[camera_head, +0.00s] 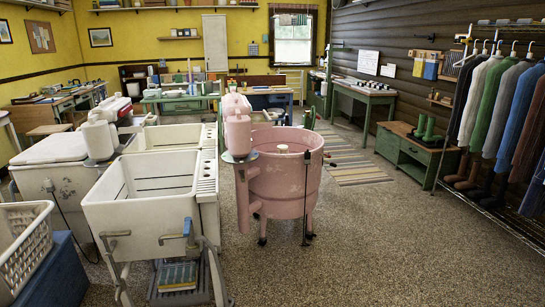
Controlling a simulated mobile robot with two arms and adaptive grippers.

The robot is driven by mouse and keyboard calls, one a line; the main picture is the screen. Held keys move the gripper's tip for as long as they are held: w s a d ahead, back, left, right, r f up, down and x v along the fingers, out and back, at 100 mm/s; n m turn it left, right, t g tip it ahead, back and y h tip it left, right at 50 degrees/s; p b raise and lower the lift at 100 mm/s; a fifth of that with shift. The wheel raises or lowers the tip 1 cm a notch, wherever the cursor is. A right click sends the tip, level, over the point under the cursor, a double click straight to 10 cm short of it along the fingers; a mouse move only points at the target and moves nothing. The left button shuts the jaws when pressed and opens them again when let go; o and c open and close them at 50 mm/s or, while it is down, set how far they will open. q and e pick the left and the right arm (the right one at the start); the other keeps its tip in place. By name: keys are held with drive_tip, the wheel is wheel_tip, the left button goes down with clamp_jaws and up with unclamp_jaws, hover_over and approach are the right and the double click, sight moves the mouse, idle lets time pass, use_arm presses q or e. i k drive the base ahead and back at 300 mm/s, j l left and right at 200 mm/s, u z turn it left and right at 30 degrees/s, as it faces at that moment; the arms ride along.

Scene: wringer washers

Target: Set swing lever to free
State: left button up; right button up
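A pink wringer washer (285,185) stands right of the middle, with its round tub open at the top. Its pink wringer head (237,130) rises on a post at the tub's left side, above a grey-blue plate (240,157). A slim dark upright rod (307,195) stands at the tub's front right. A white washer (70,185) with a pale wringer head (97,135) stands at the left, partly hidden by the sinks. I cannot tell which part is the swing lever or how it is set. Neither of my grippers is in view.
White double laundry sinks (140,212) stand between the washers, close to the pink one. A white basket (25,245) sits on a blue box (55,275) at lower left. A low green cabinet (415,155) and clothes rack (500,180) line the right. Speckled floor (380,250) is clear at front right.

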sight(241, 172)
drive_tip(key=i+u, duration=0.15)
drive_tip(key=i, duration=0.45)
drive_tip(key=i+l+u, duration=0.1)
drive_tip(key=i, duration=0.45)
drive_tip(key=i+l+u, duration=0.15)
drive_tip(key=i, duration=0.4)
drive_tip(key=l, duration=0.1)
